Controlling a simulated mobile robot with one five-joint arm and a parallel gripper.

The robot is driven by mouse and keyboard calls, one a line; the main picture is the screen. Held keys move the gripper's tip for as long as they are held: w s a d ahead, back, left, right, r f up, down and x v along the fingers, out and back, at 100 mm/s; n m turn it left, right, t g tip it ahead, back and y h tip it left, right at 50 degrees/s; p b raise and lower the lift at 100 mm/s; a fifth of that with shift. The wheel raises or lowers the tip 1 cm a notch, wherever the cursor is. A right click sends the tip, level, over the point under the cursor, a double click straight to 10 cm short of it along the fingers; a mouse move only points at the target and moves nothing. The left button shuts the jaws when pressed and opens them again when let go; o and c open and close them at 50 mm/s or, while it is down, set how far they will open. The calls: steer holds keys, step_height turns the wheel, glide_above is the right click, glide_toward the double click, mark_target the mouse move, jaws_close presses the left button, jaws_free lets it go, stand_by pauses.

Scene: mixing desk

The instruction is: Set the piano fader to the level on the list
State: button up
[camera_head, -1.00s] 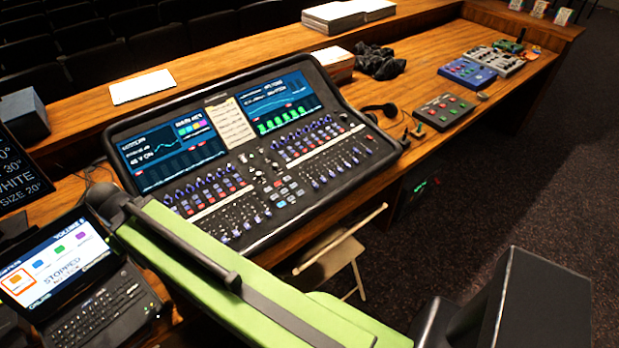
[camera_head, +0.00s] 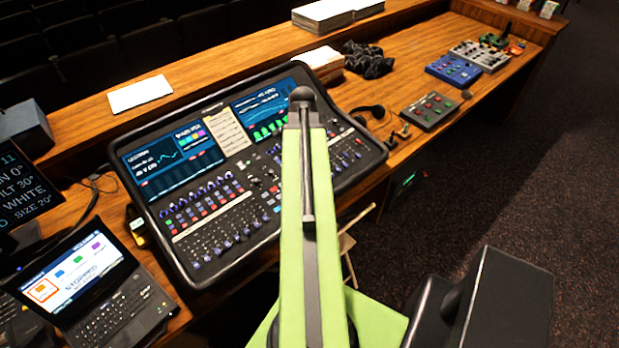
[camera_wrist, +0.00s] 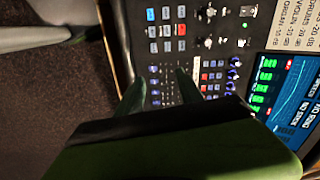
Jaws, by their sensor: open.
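The mixing console (camera_head: 160,245) stands on the desk with two screens and rows of faders and knobs. A pale paper list (camera_head: 226,133) lies between the screens. Its edge also shows in the wrist view (camera_wrist: 298,28), with lines for drums, violin and organ; I see no piano line there. My gripper (camera_wrist: 160,86) is open and empty, its two dark fingers apart over the console's controls. I cannot tell whether they touch the panel. In the head view my green arm hides the gripper and part of the right fader bank. I cannot tell which fader is the piano's.
A laptop-like controller (camera_head: 90,285) sits at the lower left. Headphones (camera_head: 368,112) and a grey pedal box (camera_head: 430,109) are right of the console. A blue box (camera_head: 453,70) lies farther back. A folding chair (camera_head: 347,243) stands in front, partly behind my arm.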

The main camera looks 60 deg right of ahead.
steer(key=s+d+r+m, duration=0.1)
steer(key=s+d+m, duration=0.1)
steer(key=s+d, duration=0.15)
steer(key=f+b, duration=0.5)
steer(key=f, duration=0.1)
steer(key=w+f+b, duration=0.1)
steer(key=f+b, duration=0.4)
steer(key=b, duration=0.1)
steer(key=f+b, duration=0.6)
steer(key=shift+w+f, duration=0.25)
steer(key=shift+f, duration=0.05)
steer(key=shift+r, duration=0.15)
jaws_close()
stand_by(0.3)
